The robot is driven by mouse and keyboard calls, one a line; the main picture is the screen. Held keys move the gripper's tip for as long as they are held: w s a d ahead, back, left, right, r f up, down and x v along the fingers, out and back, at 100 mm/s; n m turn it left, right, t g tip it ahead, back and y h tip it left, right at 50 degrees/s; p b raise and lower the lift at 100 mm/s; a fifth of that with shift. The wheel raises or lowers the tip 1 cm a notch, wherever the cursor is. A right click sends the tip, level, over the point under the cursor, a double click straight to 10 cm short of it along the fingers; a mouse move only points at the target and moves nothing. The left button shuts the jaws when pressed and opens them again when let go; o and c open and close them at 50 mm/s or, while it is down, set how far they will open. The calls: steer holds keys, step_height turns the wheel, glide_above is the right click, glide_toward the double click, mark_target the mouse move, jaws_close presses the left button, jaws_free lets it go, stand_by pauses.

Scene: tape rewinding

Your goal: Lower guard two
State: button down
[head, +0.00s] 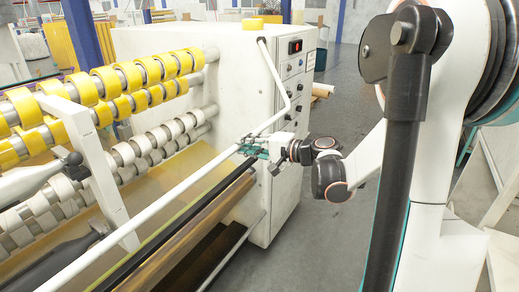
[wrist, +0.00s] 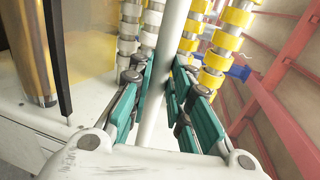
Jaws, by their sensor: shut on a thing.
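The guard is a long white tubular bar (head: 180,189) running across the front of the machine. At its right end it bends up along the white cabinet to a pivot near the cabinet top. The bar sits low, in front of the lower rollers. My gripper (head: 252,150) is at the bar's right end, near the bend, shut on it. In the wrist view the bar (wrist: 151,120) runs between the teal finger pads of my gripper (wrist: 162,80), one on each side. The fingers partly hide the bar there.
Rollers with yellow tape rolls (head: 118,80) and rows of white rolls (head: 145,143) lie behind the bar. The white cabinet (head: 225,75) with a control panel (head: 294,75) stands close to my gripper. A dark rail and a wooden roller (head: 185,240) run below the bar. Grey floor lies at right.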

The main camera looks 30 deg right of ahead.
steer(key=shift+w+a+f+b, duration=0.45)
steer(key=shift+w+a+f, duration=0.05)
steer(key=shift+w+f, duration=0.25)
steer(key=shift+w+a+f+b, duration=0.45)
steer(key=shift+w+f, duration=0.25)
steer(key=shift+f, duration=0.05)
steer(key=shift+a, duration=0.1)
steer(key=c, duration=1.8)
jaws_free()
steer(key=o, duration=0.3)
steer(key=shift+w+a+f, duration=0.1)
steer(key=shift+w+f, duration=0.1)
steer(key=shift+w, duration=0.15)
steer(key=shift+w+r, duration=0.1)
steer(key=shift+w, duration=0.05)
